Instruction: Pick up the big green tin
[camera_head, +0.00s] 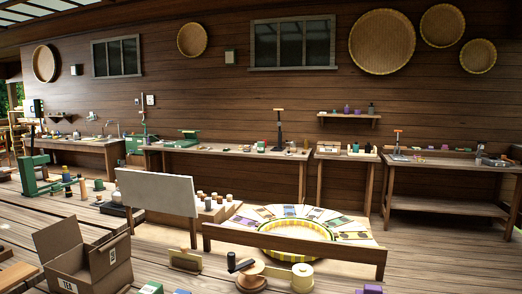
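I cannot tell for sure which thing is the big green tin. A small green cylinder (99,185) stands on the wooden surface at the left, beside several small bottles. Another small green container (261,147) stands on the long back bench. Both are too small to make out in detail. Neither of my grippers shows in the head view.
An open cardboard box (88,262) is at the front left. A pale upright board (157,192) stands right of it. A round yellow-rimmed basket (297,236) sits behind a wooden rail (292,249). Workbenches (440,205) line the back wall.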

